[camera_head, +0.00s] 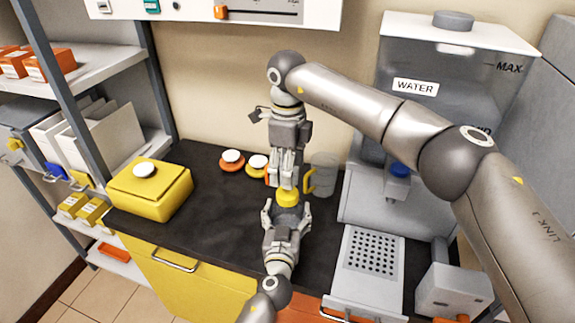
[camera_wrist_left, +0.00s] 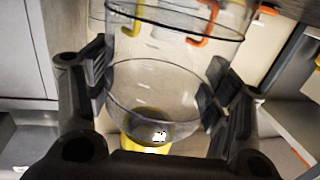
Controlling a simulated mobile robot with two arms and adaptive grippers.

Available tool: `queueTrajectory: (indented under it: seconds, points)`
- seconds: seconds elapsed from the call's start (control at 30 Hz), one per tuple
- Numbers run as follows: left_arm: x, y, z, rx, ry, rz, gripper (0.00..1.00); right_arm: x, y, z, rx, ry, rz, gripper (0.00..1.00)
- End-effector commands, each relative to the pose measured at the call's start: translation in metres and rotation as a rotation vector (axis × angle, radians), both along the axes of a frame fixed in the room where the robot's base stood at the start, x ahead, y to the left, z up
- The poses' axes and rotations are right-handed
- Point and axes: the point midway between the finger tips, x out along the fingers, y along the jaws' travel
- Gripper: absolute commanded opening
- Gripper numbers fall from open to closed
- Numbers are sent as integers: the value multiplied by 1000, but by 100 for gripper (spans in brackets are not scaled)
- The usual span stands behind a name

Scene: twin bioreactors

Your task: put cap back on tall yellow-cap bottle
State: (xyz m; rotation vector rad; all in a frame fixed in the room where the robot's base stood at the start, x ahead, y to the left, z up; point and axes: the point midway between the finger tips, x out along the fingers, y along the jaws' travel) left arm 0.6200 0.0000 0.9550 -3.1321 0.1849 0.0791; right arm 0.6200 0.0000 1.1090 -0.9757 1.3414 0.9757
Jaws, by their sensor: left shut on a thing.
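My left gripper (camera_head: 286,216) comes up from the bottom of the head view, its two fingers on either side of a clear bottle. In the left wrist view the clear bottle (camera_wrist_left: 150,85) stands between the fingertips, and the gripper is shut on it. The yellow cap (camera_head: 288,197) shows just above the left fingers. My right gripper (camera_head: 284,182) points down from above, its fingertips right at the top of the yellow cap. I cannot tell whether they grip it, or whether the cap touches the bottle.
A clear jug with a yellow handle (camera_head: 324,175) stands close right of the right gripper. The water dispenser (camera_head: 420,90) stands at the right. Dark counter (camera_head: 215,225) is bare at the left front.

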Motion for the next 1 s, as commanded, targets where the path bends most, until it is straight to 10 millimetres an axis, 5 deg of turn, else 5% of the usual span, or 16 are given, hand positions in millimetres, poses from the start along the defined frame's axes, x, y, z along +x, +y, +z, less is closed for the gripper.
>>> queueTrajectory:
  seconds: [0.5,0.9,1.0]
  points:
    - [0,0,1,0,-1,0,7,0,0,-70,0,2,-1,64]
    - [0,0,1,0,-1,0,7,0,0,-76,0,0,-1,64]
    - [0,0,1,0,-1,0,7,0,0,-76,0,0,-1,51]
